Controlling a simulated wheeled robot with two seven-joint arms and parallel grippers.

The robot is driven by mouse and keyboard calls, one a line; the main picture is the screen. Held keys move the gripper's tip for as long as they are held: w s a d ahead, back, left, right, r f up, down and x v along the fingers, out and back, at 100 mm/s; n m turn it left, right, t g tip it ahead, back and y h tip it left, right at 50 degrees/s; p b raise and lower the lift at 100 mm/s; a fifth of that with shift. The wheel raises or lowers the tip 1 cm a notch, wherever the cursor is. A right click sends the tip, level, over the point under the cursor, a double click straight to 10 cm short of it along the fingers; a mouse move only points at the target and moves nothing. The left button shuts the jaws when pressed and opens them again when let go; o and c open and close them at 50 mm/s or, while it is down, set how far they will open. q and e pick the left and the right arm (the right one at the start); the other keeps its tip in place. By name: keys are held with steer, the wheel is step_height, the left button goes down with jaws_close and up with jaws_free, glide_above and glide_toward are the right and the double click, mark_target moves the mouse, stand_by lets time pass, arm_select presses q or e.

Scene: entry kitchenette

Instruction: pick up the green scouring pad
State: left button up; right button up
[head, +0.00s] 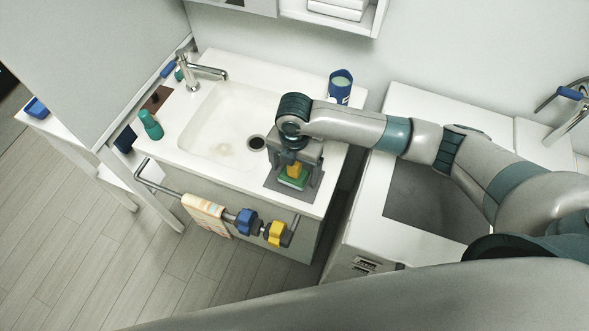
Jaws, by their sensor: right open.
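The green scouring pad (288,182) lies on a grey mat (309,194) at the front right corner of the sink counter. A small yellow block (295,171) shows directly above the green pad; I cannot tell whether it rests on the pad. My right gripper (294,174) points down over them. Its jaws are open, one on each side of the yellow block and the pad, and partly hide both. I cannot tell whether the fingers touch either. My left gripper is not in view.
The sink basin (222,118) and faucet (205,71) are left of my gripper. A blue container (340,86) stands behind it. A rail (177,191) at the counter's front carries a striped cloth (205,213) and blue and yellow items. A teal bottle (151,125) stands at the left.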

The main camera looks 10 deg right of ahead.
steer(key=shift+f, duration=0.2)
stand_by(0.3)
steer(key=c, duration=1.2)
steer(key=shift+o, duration=0.2)
steer(key=shift+r, duration=0.15)
